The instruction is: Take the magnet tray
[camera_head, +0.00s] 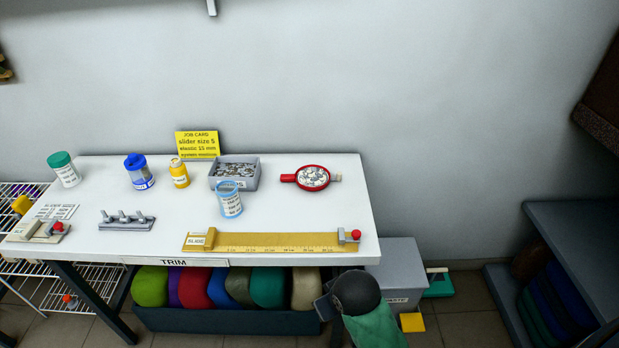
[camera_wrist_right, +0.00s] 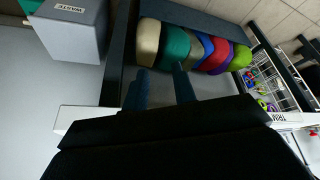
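The likely magnet tray is a round red dish (camera_head: 312,178) filled with small silver pieces. It has a red handle on its left and lies at the back right of the white table (camera_head: 280,205). My right gripper (camera_wrist_right: 161,80) shows two dark fingers spread apart with nothing between them. It is low, in front of the table's right front edge and below the tabletop, away from the dish. In the head view, my right arm's dark end shows there. The dish is not in the right wrist view. My left gripper is in neither view.
A grey bin of metal parts (camera_head: 236,172), a clear blue-lidded jar (camera_head: 230,200) and a yellow ruler gauge (camera_head: 275,242) stand near the dish. Several coloured rolls (camera_head: 267,287) sit under the table. A grey waste bin (camera_head: 398,260) stands right of it.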

